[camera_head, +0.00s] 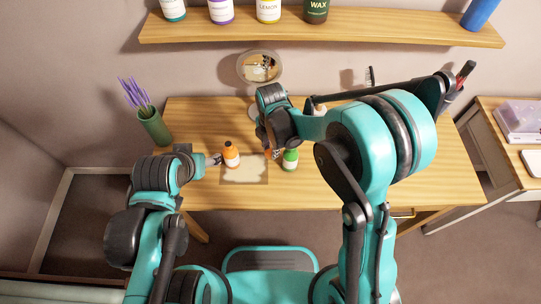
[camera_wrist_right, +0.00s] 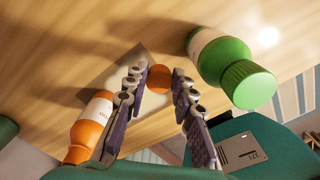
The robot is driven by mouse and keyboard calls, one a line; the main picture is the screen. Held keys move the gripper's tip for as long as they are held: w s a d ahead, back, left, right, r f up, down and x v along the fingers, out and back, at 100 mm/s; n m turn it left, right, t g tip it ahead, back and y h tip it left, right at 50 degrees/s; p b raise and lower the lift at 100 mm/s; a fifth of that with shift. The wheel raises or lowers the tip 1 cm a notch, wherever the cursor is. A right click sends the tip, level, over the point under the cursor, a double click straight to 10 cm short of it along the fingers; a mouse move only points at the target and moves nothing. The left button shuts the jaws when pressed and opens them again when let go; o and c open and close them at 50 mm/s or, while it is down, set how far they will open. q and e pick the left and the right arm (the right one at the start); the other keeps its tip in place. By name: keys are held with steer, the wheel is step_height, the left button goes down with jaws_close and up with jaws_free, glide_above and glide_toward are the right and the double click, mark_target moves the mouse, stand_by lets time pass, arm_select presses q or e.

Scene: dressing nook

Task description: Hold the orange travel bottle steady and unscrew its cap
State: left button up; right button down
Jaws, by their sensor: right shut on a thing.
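The orange travel bottle (camera_head: 231,158) stands upright on a pale mat (camera_head: 257,180) on the wooden table. It also shows at the lower left of the right wrist view (camera_wrist_right: 88,134), with a white label. My right gripper (camera_wrist_right: 160,84) is shut on a small round orange cap (camera_wrist_right: 159,78), held between its fingertips and apart from the bottle. In the head view my right gripper (camera_head: 273,150) is to the right of the bottle. My left gripper (camera_head: 214,160) is at the bottle's left side; whether its fingers close on the bottle is too small to tell.
A green bottle (camera_head: 290,160) stands just right of the mat, close to my right gripper; it shows large in the wrist view (camera_wrist_right: 222,65). A round mirror (camera_head: 260,67) stands behind. A green vase (camera_head: 154,128) is at the table's left end. A shelf (camera_head: 350,29) hangs above.

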mark_target(271, 161)
steer(key=shift+w+f, duration=0.15)
steer(key=shift+f, duration=0.75)
step_height(271, 161, down, 2)
steer(key=shift+f+b, duration=0.2)
steer(key=shift+b, duration=0.55)
steer(key=shift+f, duration=0.35)
steer(key=shift+f, duration=0.1)
steer(key=c, duration=1.3)
jaws_free()
steer(key=shift+o, duration=0.2)
